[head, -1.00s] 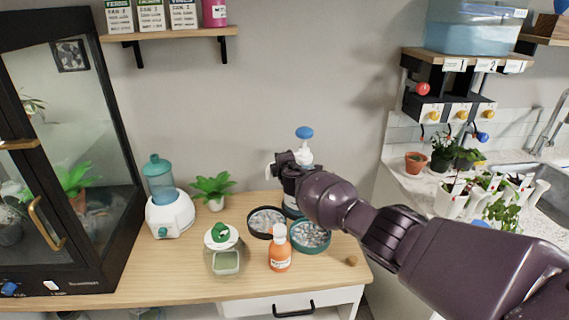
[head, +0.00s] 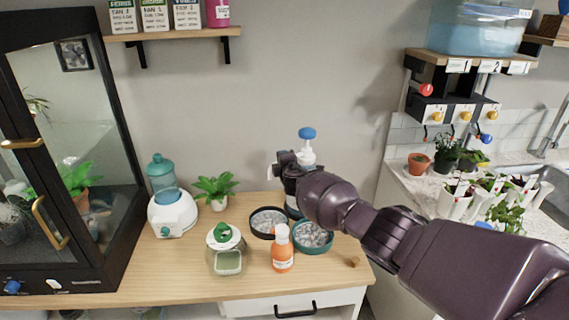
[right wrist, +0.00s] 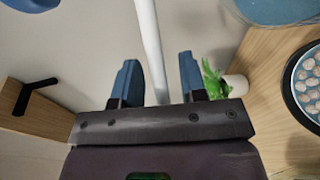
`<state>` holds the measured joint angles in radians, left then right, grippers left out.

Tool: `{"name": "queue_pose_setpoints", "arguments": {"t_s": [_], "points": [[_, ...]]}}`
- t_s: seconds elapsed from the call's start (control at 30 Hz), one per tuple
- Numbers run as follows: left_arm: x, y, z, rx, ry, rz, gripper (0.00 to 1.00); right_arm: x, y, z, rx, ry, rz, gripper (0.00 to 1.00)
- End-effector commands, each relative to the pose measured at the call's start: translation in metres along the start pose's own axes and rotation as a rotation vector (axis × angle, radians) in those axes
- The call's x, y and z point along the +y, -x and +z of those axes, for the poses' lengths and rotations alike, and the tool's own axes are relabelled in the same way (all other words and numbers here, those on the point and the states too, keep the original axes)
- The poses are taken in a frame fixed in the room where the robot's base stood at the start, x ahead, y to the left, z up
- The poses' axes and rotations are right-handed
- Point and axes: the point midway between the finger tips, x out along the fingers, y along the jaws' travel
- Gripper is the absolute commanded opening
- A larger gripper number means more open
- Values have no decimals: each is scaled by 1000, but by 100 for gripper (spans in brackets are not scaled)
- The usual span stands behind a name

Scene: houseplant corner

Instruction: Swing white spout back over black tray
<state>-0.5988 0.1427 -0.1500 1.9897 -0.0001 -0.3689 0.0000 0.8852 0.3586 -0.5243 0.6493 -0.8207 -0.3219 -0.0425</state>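A pump bottle with a blue knob (head: 307,133) and white neck stands at the back right of the wooden table, partly hidden behind my right gripper (head: 284,166). The white spout (right wrist: 149,45) runs as a thin tube between my right fingertips (right wrist: 160,80) in the right wrist view. My right gripper is open around it, with a gap visible on the right side; I cannot tell whether the left finger touches it. The black tray (head: 252,229) of pebbles lies below and in front of the gripper; it also shows in the right wrist view (right wrist: 287,90). My left gripper is out of view.
A teal tray (head: 332,240) of pebbles adjoins the black tray. An orange bottle (head: 283,259), a glass jar (head: 227,261), a potted plant (head: 216,187) and a white device with a teal tank (head: 172,213) stand nearby. A glass cabinet (head: 68,150) borders the left.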

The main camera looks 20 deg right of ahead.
Motion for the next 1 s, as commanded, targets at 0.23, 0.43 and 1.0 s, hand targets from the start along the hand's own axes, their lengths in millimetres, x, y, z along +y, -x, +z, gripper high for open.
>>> {"name": "queue_pose_setpoints", "arguments": {"t_s": [0.23,0.43,1.0], "points": [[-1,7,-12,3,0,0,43,3,14,1,0,-1,1,39],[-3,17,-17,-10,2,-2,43,1,35,1,1,-1,0,39],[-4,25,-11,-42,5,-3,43,0,93,0,0,-1,0,39]]}}
